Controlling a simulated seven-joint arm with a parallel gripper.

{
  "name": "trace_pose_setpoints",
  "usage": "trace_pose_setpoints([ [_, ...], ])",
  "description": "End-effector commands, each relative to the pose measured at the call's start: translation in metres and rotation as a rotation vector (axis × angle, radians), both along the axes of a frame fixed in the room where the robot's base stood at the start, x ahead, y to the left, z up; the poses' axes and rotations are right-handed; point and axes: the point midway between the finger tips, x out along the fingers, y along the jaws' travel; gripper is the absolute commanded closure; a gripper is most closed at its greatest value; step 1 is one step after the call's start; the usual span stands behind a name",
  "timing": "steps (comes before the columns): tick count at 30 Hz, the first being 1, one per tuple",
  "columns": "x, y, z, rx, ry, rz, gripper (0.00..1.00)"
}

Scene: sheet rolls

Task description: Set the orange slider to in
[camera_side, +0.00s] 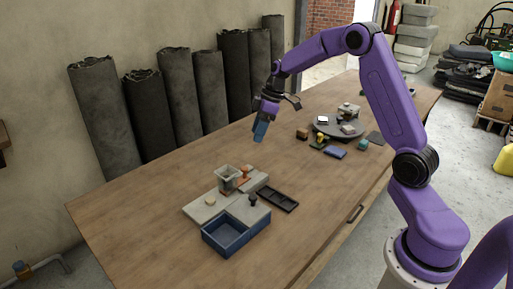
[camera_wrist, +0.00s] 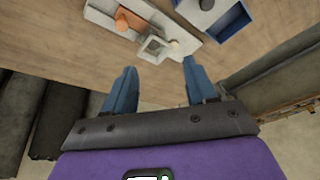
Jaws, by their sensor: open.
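The orange slider (camera_side: 246,172) stands on a pale grey base at the back of the fixture, beside a grey square cup. In the wrist view the orange slider (camera_wrist: 130,20) shows near the top, left of the cup, on its pale base. Whether it is in or out I cannot tell. My gripper (camera_side: 260,132) hangs in the air above the table, behind and above the fixture, apart from the slider. In the wrist view my gripper (camera_wrist: 158,72) has its two blue fingers spread with nothing between them.
A grey square cup (camera_side: 227,181), a blue open box (camera_side: 228,236) and a dark tray (camera_side: 278,199) stand close around the slider. A dark round turntable (camera_side: 325,130) with small blocks lies farther right. The front-left wooden table (camera_side: 130,215) is clear.

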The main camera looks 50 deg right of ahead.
Motion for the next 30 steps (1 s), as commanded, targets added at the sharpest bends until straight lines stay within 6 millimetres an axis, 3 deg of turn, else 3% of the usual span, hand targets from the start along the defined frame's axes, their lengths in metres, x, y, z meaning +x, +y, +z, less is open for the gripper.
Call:
trace_pose_setpoints([
  [18, -0.059, 0.086, 0.022, -0.033, 0.081, 0.066, 0.44],
  [30, -0.097, 0.119, 0.031, -0.060, 0.119, 0.094, 0.44],
])
